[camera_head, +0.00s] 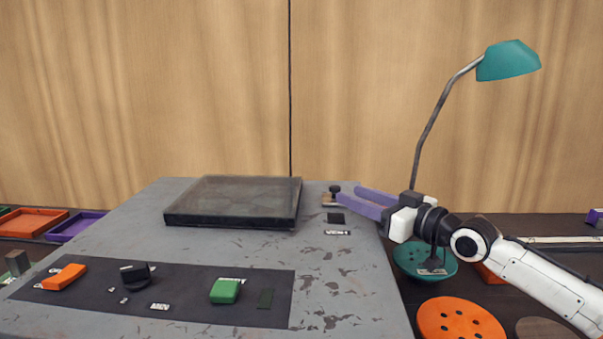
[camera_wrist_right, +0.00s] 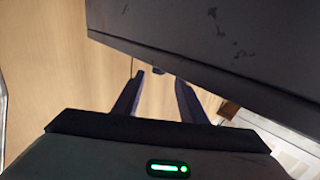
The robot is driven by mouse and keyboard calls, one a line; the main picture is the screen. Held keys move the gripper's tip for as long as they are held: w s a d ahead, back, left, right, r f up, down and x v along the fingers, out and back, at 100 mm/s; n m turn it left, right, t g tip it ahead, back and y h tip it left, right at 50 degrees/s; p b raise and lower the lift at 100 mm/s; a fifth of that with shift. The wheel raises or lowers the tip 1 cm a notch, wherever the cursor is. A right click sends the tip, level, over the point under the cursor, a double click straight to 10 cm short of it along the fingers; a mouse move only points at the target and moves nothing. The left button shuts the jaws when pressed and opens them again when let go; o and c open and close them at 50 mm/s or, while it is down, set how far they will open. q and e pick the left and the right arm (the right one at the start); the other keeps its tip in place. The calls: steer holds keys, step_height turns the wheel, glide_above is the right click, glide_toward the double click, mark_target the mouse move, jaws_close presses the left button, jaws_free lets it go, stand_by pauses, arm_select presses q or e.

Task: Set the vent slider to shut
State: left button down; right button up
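The vent slider (camera_head: 335,190) is a small black knob on a tan-and-dark plate near the far right edge of the grey panel top. A dark square (camera_head: 336,218) and a white label (camera_head: 337,232) lie on the near side of it. My right gripper (camera_head: 349,194) reaches in from the right, its purple fingers apart and their tips close to the knob. I cannot tell whether they touch it. My left gripper is out of view.
A dark-framed clear cover (camera_head: 235,202) lies left of the slider. The black strip (camera_head: 160,291) in front carries an orange handle (camera_head: 64,277), a black knob (camera_head: 135,274) and a green block (camera_head: 225,291). A teal lamp (camera_head: 508,61) stands behind my right arm.

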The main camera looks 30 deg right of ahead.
mark_target(326, 194)
steer(key=shift+w, duration=0.45)
steer(key=shift+w+r, duration=0.1)
steer(key=shift+w, duration=0.05)
steer(key=shift+w+a+r, duration=0.1)
steer(key=shift+w+r, duration=0.05)
steer(key=shift+w, duration=0.2)
steer(key=x, duration=0.7)
steer(key=shift+w+a+p, duration=0.15)
steer(key=shift+w+p, duration=0.2)
steer(key=shift+w, duration=0.05)
steer(key=shift+w+a, duration=0.2)
steer(key=shift+w, duration=0.35)
steer(key=c, duration=0.9)
jaws_close()
